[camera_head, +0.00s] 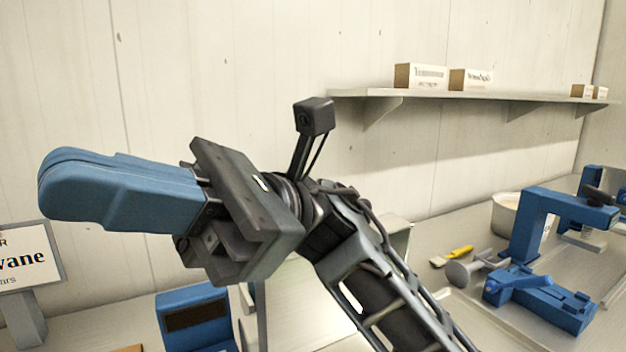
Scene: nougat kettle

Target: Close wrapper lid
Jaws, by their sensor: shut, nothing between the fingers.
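My gripper (55,188) is raised at the left in the head view. Its blue fingers are together and empty, pointing left, well apart from anything on the counter. No part is clearly marked as the wrapper lid. A blue machine with a dark panel (196,318) stands at the bottom left, below my gripper and cut off by the frame edge. Another blue machine (545,215) with a tall arched frame and a low base stands on the counter at the right. I cannot tell which is the wrapper, or how its lid stands.
A pale pot (506,214) and a yellow-handled brush (460,252) are on the counter at the right. A wall shelf (455,96) holds several small boxes. A sign (28,258) stands at the left. My arm hides the middle of the counter.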

